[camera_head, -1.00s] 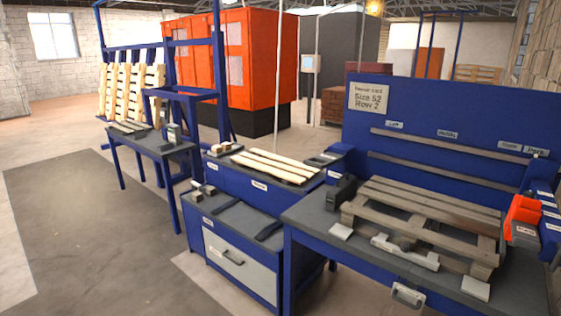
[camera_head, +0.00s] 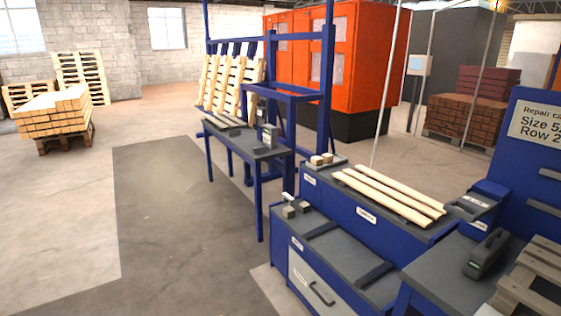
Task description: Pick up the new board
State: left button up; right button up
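Several pale new boards (camera_head: 391,187) lie side by side on the blue cabinet (camera_head: 334,206) at centre right. A grey wooden pallet (camera_head: 537,277) lies on the workbench (camera_head: 425,276) at the lower right, cut off by the picture edge. Neither of my grippers shows in the head view, so I cannot see whether they hold anything.
A lower blue cabinet with a drawer (camera_head: 318,286) stands in front of the boards. A narrow blue table (camera_head: 238,147) stands left of it, beside a rack of upright pallets (camera_head: 228,84). Stacked lumber (camera_head: 55,112) sits at far left. The floor (camera_head: 165,215) at left is clear.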

aim_at(413, 194)
jog(key=i+j, duration=0.1)
jog(key=i, duration=1.55)
jog(key=j+u, duration=0.05)
jog(key=j, duration=0.05)
